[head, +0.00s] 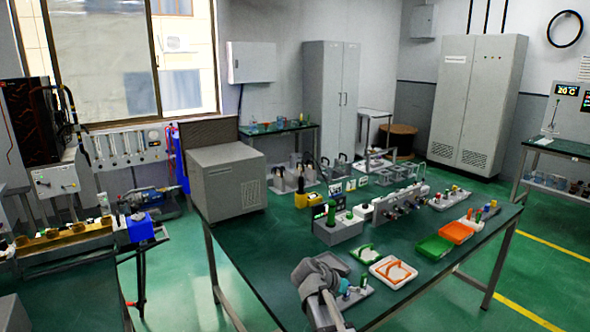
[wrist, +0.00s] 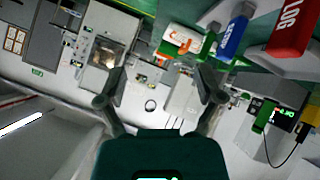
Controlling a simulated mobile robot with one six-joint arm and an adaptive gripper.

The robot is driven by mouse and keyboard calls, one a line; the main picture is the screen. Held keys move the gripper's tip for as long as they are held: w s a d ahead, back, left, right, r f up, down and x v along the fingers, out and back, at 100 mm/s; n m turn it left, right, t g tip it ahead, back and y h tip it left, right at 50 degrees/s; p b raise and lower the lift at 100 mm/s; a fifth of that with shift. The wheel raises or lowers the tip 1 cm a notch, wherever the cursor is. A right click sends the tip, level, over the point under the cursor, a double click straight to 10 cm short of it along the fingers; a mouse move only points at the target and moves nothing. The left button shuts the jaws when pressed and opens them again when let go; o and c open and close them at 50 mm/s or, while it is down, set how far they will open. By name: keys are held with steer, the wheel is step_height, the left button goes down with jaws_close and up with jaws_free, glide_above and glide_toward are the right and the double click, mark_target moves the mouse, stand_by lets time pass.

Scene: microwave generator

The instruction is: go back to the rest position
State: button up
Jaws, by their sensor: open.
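My gripper (wrist: 163,76) shows in the wrist view with its two dark fingers spread wide apart. Nothing is between the fingers, and the room behind them appears upside down. In the head view my grey arm (head: 322,285) is folded at the bottom centre, over the near edge of the green-topped table (head: 300,245). The fingertips cannot be made out in the head view.
An orange-rimmed white tray (head: 393,271), a green tray (head: 434,247) and an orange tray (head: 457,232) lie on the table right of my arm. A grey box (head: 226,180) stands at its left end. The wrist view shows red (wrist: 291,27) and blue (wrist: 233,36) labelled objects.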

steer(key=s+f+n+g+y, duration=0.2)
steer(key=s+f+n+y, duration=0.25)
steer(key=s, duration=0.35)
steer(key=s+f+n+g+y, duration=0.25)
steer(key=s+y, duration=0.25)
steer(key=s, duration=0.3)
step_height(320, 180, down, 11)
steer(key=b, duration=1)
step_height(320, 180, up, 18)
steer(key=p, duration=1.7)
steer(key=shift+s+p, duration=0.35)
steer(key=shift+s, duration=0.1)
steer(key=shift+t, duration=0.25)
